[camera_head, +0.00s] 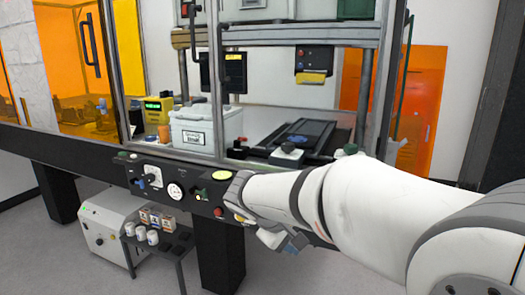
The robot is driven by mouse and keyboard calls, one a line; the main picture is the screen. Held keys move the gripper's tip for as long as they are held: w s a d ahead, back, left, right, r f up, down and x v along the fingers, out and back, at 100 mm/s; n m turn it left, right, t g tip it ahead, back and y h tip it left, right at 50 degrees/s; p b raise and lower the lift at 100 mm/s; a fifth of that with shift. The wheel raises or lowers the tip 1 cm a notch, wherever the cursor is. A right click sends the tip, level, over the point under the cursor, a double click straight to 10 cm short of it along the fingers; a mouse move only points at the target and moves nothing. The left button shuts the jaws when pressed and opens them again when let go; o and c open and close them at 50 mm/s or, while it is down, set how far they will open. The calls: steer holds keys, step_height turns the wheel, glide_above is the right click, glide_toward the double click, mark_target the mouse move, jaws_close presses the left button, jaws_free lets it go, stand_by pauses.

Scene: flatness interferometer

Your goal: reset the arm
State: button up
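My white arm reaches in from the lower right of the head view. Its wrist is in front of the dark control panel (178,173) on the front edge of the bench. My gripper (285,241) is small and mostly hidden below the wrist, pointing down and away. Its fingertips cannot be made out, so I cannot tell whether it is open or shut, and no held thing shows. The wrist overlaps the panel's right end in the picture; I cannot tell whether it touches.
Behind the panel stand a framed enclosure with a white labelled box (206,130), a yellow-topped device (158,109) and a dark flat stage (300,138). Below are a white cabinet (106,228) and a small stand (158,250) with cups and small boxes. Floor shows at lower left.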

steer(key=s+d+r+m+g+y+p, duration=0.1)
steer(key=s+d+r+m+y+p, duration=0.2)
steer(key=s+p, duration=0.4)
steer(key=s+d+r+m+g+y+p, duration=0.1)
steer(key=s+d+r+m+y+p, duration=0.2)
steer(key=s+r+p, duration=0.3)
steer(key=s+m+p, duration=0.1)
steer(key=s, duration=0.4)
steer(key=shift+s+d+r+y, duration=0.15)
steer(key=shift+s+d+y, duration=0.1)
steer(key=shift+y, duration=0.15)
